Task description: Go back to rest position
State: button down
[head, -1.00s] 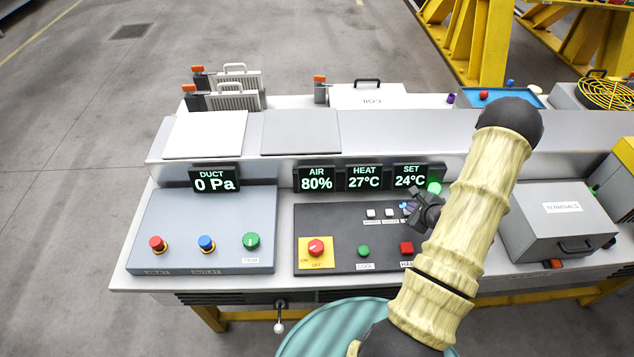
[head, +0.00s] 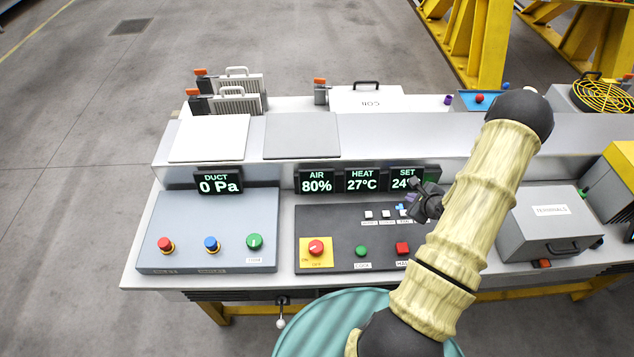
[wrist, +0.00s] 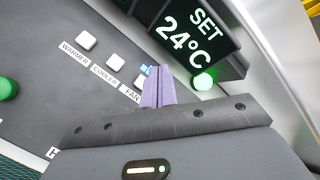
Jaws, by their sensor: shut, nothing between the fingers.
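My gripper (head: 411,197) is at the right end of the dark control panel (head: 335,222), in front of the SET display. In the wrist view its fingers (wrist: 158,88) are together, with nothing between them, over the panel near the FAN label. The SET display (wrist: 195,35) reads 24°C, and a green light (wrist: 203,81) glows beside it. White buttons (wrist: 87,39) labelled WARMER and COOLER lie to the left. My arm hides part of the SET display and the panel's right end in the head view. Whether the fingertips touch the panel cannot be told.
The AIR display (head: 317,181) reads 80% and the HEAT display (head: 363,180) 27°C. A blue-grey panel (head: 205,225) with three knobs stands left, a grey TERMINALS box (head: 548,226) right. A teal round surface (head: 320,325) is at the front.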

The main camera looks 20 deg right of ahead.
dwell(0.5)
jog(key=w+a+r+n+g, duration=0.1)
jog(key=a+r+n+g, duration=0.3)
jog(key=a+r+n, duration=0.95)
jog(key=s+a+r+n+g, duration=0.1)
jog(key=s+a+r+n, duration=0.4)
jog(key=s+a+n, duration=0.1)
jog(key=s+a+r+n+g, duration=0.1)
jog(key=s+a+r+n, duration=0.4)
jog(key=a+n, duration=0.3)
jog(key=shift+s+a+r+g, duration=0.35)
jog(key=shift+s+a, duration=0.4)
jog(key=shift+a, duration=0.2)
dwell(3.6)
